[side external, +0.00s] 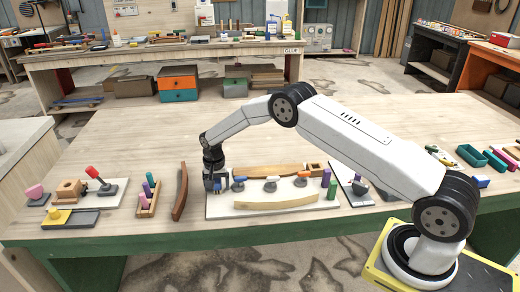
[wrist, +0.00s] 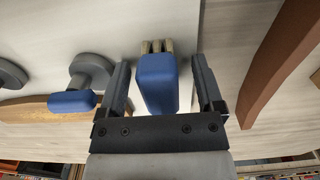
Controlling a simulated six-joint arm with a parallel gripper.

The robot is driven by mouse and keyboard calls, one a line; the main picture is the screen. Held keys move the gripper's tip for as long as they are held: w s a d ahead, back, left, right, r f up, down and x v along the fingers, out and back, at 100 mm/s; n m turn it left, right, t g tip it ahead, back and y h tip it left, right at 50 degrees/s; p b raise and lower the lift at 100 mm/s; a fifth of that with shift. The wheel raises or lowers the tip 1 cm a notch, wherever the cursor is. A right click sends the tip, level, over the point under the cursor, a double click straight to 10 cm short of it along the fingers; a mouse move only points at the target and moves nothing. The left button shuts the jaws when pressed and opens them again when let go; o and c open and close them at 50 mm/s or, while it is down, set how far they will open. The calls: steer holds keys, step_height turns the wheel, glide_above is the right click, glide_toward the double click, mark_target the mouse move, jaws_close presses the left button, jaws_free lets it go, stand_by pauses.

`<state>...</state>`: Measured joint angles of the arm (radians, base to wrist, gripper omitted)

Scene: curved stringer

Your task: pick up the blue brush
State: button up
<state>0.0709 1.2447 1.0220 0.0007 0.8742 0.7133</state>
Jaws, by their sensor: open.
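The blue brush (wrist: 157,85) has a blue block-like handle and pale tan bristles at its far end in the wrist view. It lies between the two fingers of my gripper (wrist: 162,88), which are open with a small gap on each side of the handle. In the side external view my gripper (side external: 214,183) is low over the left end of the white board (side external: 330,208). The brush shows there only as a small blue patch (side external: 222,184), partly hidden by my gripper.
A blue-handled clamp (wrist: 72,102) with a grey base stands left of the brush in the wrist view. A brown curved strip (side external: 180,192) lies left of the board.

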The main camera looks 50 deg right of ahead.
mark_target(217, 180)
stand_by(0.3)
jaws_close()
steer(key=shift+r, duration=0.15)
steer(key=shift+r, duration=1.3)
steer(key=shift+s+r, duration=0.15)
steer(key=shift+r, duration=0.2)
steer(key=s+r, duration=0.9)
steer(key=s, duration=0.4)
steer(key=shift+s+a+r, duration=0.25)
steer(key=shift+s+a, duration=0.1)
steer(key=shift+a, duration=0.05)
